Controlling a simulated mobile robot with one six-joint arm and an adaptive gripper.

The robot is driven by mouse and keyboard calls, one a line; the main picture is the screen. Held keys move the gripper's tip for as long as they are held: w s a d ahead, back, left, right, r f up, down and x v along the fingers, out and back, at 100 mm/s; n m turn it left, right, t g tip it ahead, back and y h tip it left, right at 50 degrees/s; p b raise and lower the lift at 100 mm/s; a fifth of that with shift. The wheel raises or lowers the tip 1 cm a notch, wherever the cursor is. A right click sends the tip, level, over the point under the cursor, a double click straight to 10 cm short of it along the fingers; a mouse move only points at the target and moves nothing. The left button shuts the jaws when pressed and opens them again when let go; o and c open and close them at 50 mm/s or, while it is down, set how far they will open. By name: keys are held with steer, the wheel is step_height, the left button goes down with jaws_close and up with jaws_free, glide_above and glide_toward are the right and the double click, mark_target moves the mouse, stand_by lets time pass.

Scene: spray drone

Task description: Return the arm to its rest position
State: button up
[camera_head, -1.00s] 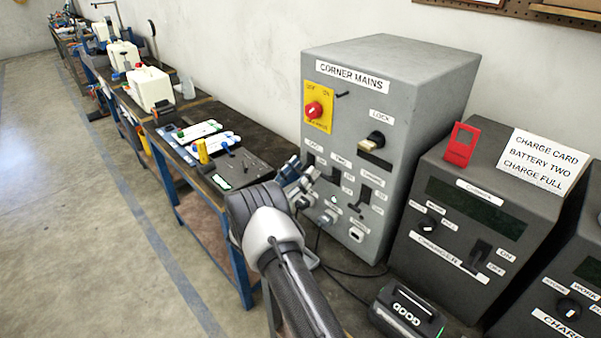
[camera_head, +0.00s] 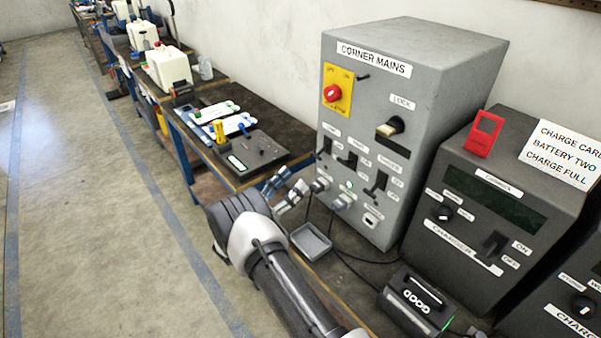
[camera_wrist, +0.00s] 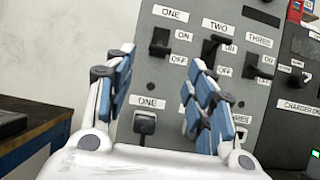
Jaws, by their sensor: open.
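My gripper (camera_head: 284,188) is at the end of my grey and white arm, just left of the lower front of the grey CORNER MAINS box (camera_head: 385,60). In the wrist view, my gripper (camera_wrist: 160,75) has its two blue-padded fingers apart with nothing between them. Beyond them is the box's front panel (camera_wrist: 178,100) with switches labelled ONE, TWO and THREE. A plug socket labelled ONE (camera_wrist: 145,122) shows between the fingers. The arm is stretched out over the bench edge, and no contact with the box can be seen.
A small grey tray (camera_head: 311,240) lies on the bench beside my arm. A black GOOD battery (camera_head: 418,300) with cables stands at the front right, near the charger (camera_head: 485,215) with a red card (camera_head: 484,133). More benches run along the wall. The floor (camera_head: 70,220) at left is clear.

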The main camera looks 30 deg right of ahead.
steer(key=shift+a+f, duration=0.2)
steer(key=shift+a, duration=0.1)
